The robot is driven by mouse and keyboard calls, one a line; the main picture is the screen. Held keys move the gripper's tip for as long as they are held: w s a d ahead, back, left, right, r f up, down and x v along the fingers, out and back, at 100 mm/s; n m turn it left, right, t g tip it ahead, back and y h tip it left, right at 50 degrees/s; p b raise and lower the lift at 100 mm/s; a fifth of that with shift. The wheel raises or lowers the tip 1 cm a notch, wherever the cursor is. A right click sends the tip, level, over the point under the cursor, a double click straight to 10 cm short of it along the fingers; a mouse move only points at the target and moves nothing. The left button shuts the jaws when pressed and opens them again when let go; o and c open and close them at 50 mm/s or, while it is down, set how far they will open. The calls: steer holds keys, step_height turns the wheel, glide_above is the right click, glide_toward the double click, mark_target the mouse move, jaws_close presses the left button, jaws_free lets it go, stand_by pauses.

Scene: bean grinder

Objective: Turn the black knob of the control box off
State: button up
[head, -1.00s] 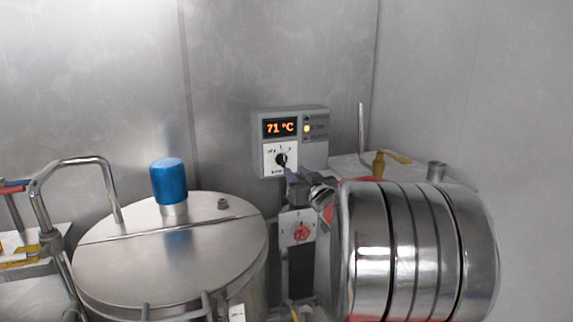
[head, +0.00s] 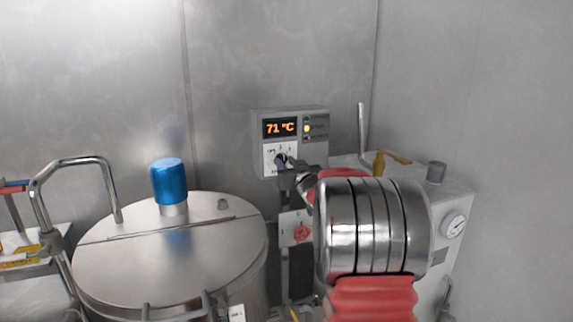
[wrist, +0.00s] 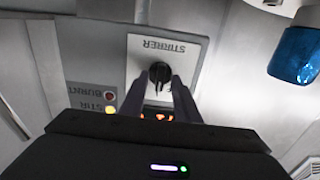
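The control box (head: 317,148) is grey, fixed on the back wall, with an orange "71 °C" display (head: 280,128). Its black knob (wrist: 160,73) sits on a white plate marked "STIRRER", upside down in the wrist view. My gripper (wrist: 160,78) is in front of the plate, one dark finger on each side of the knob. The fingers look open, with a narrow gap to the knob; contact is not clear.
A steel drum with a flat lid (head: 170,245) and a blue cap (head: 168,181) stands at left. A white plate with a red knob (head: 302,232) is below the box. A white cabinet with a gauge (head: 454,226) is at right. A yellow lamp (head: 306,128) is lit on the box.

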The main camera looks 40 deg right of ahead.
steer(key=shift+c, duration=0.2)
jaws_close()
steer(key=shift+n, duration=0.4)
steer(key=n, duration=0.4)
steer(key=shift+a, duration=0.1)
steer(key=shift+w+a+f+n, duration=0.1)
steer(key=shift+n, duration=2)
steer(key=shift+o, duration=0.2)
jaws_free()
